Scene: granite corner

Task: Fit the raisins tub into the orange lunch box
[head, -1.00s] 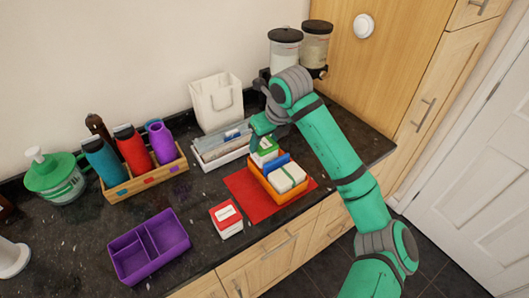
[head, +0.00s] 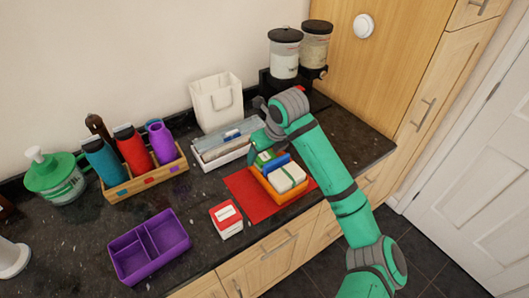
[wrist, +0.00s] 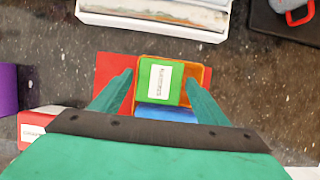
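The raisins tub (wrist: 160,82) appears to be the green one with a white label, though I cannot read the label clearly. It sits in the back left part of the orange lunch box (wrist: 197,70); it also shows in the head view (head: 263,158). The box (head: 290,199) also holds a blue divider or item and a white-topped pack (head: 288,177). My gripper (wrist: 159,80) is over the box, its fingers on either side of the tub with narrow gaps. It looks open. In the head view my gripper (head: 256,150) partly hides the tub.
The box stands on a red mat (head: 246,195). A red-and-white tub (head: 226,220) and an empty purple compartment box (head: 150,246) lie to the left.

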